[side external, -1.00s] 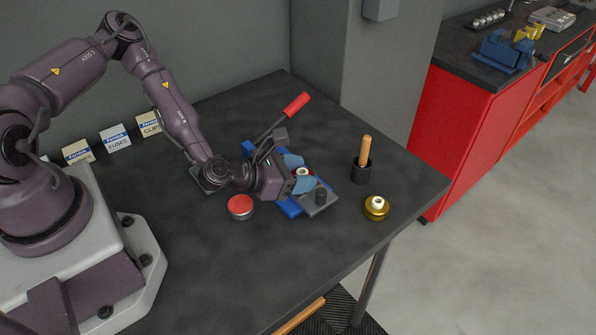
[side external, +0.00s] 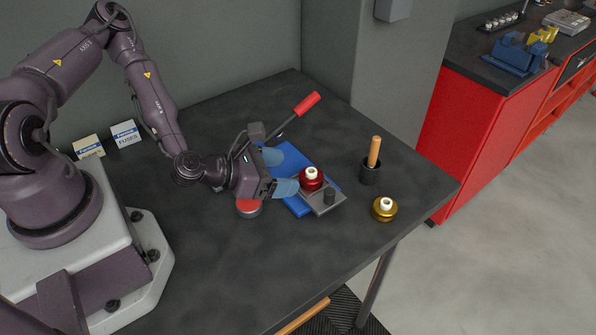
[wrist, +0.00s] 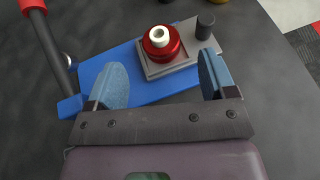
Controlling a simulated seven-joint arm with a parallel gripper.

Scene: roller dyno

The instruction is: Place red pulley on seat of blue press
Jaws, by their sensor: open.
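The red pulley (side external: 311,179) with a white hub stands upright on the grey seat plate of the blue press (side external: 291,157). In the wrist view the red pulley (wrist: 161,42) rests on the raised square of the grey plate (wrist: 190,57), beside a short dark post (wrist: 205,26). My gripper (side external: 279,172) is open and empty, behind the pulley and apart from it. In the wrist view its two blue fingertips (wrist: 164,85) are spread wide over the blue base, with the pulley beyond them. The press has a lever with a red handle (side external: 307,104).
A gold pulley (side external: 384,209) with a white hub sits to the right on the table. A dark cup with a wooden handle (side external: 370,168) stands behind it. A red-topped round button (side external: 249,208) is under my gripper. The front table area is clear.

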